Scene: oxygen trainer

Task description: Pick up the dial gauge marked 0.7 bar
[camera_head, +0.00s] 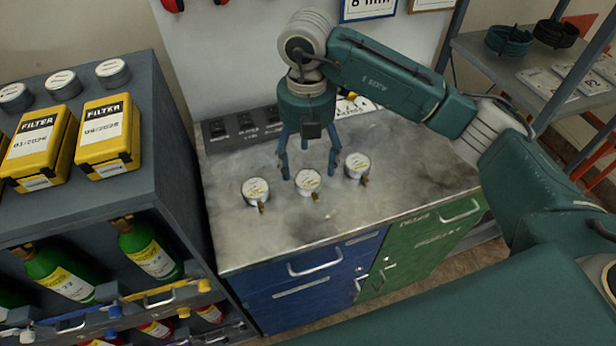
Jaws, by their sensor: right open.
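Three round dial gauges with white faces and brass stems lie on the grey worktop: a left gauge (256,190), a middle gauge (308,182) and a right gauge (357,166). Their markings are too small to read, so I cannot tell which is 0.7 bar. My right gripper (308,172) points down over the middle gauge, open, its fingers spread to either side of and just behind that gauge. I cannot tell whether the fingers touch it. Nothing is held in it. My left gripper is not in view.
The worktop (420,170) is clear at right and along its front. Dark switch boxes (245,124) line its back left. A taller grey cabinet (170,150) with yellow filter boxes (108,135) and green cylinders (150,250) stands left. A metal shelf (490,50) stands at back right.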

